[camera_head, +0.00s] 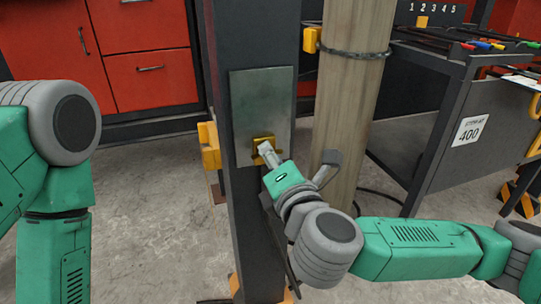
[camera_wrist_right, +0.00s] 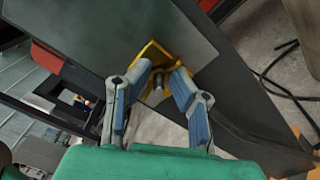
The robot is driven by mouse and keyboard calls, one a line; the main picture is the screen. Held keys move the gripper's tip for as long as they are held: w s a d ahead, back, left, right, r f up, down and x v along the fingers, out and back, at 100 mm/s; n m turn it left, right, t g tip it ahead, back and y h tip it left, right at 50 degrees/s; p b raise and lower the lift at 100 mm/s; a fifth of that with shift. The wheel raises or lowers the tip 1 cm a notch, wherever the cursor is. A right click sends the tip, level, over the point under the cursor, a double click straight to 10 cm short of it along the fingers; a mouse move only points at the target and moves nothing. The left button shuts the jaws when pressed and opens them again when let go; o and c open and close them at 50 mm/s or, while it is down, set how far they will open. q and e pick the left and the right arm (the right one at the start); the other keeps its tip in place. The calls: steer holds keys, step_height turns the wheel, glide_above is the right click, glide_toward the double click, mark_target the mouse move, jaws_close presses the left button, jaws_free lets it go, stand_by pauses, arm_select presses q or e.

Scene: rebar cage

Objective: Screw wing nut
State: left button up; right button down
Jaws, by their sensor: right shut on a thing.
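A gold-yellow fitting (camera_head: 262,142) sits on a grey metal plate (camera_head: 262,100) on the dark post. In the right wrist view the fitting (camera_wrist_right: 150,50) shows as a folded yellow bracket, with a small grey stud or wing nut (camera_wrist_right: 157,84) in front of it. My right gripper (camera_head: 267,150) is at the fitting, and in the wrist view its fingertips (camera_wrist_right: 160,68) stand on either side of the small part, shut on it. The wing nut's shape is mostly hidden by the fingers. My left arm shows at the left, its gripper out of frame.
A round wooden pole (camera_head: 348,100) with a chain stands just right of the dark post (camera_head: 250,30). A dark workbench (camera_head: 430,140) with a 400 sign is at the right. Red cabinets (camera_head: 150,80) stand behind. A cable (camera_wrist_right: 285,75) lies on the floor.

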steer(key=c, duration=1.5)
jaws_free()
steer(key=shift+w+d+f, duration=0.1)
steer(key=shift+w+f, duration=0.05)
steer(key=shift+f, duration=0.1)
steer(key=shift+r, duration=0.15)
steer(key=v, duration=1.2)
